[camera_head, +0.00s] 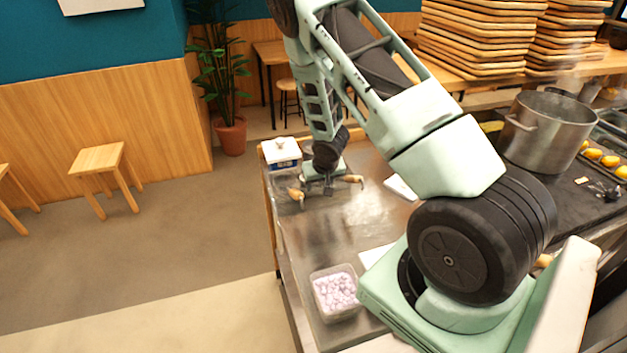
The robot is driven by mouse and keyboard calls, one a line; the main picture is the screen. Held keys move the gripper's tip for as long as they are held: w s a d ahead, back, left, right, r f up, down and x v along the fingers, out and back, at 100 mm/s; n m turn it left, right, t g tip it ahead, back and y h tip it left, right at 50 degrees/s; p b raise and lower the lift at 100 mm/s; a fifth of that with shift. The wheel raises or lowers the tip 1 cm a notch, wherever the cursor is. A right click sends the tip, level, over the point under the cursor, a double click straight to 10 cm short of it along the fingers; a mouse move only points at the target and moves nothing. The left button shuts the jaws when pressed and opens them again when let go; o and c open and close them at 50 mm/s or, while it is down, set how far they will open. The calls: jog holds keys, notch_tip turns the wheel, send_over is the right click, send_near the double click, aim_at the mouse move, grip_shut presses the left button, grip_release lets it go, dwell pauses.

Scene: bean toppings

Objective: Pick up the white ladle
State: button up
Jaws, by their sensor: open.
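My gripper (325,187) is open, its two tan fingertips spread wide. It points down, low over the far left part of the metal counter (300,236). I see nothing between the fingers. I cannot make out a white ladle. A flat white piece (399,187) shows to the right of the gripper, partly behind my arm, and I cannot tell what it is. Another white piece (374,256) is partly hidden by my arm nearer the front.
A white and blue box (281,151) stands behind the gripper at the counter's corner. A clear tub of pale pink cubes (336,291) sits near the front. A steel pot (547,130) stands at right. Stacked wooden trays (480,40) are behind. The counter's left edge is open to the floor.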

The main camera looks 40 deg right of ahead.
grip_shut()
dwell(0.3)
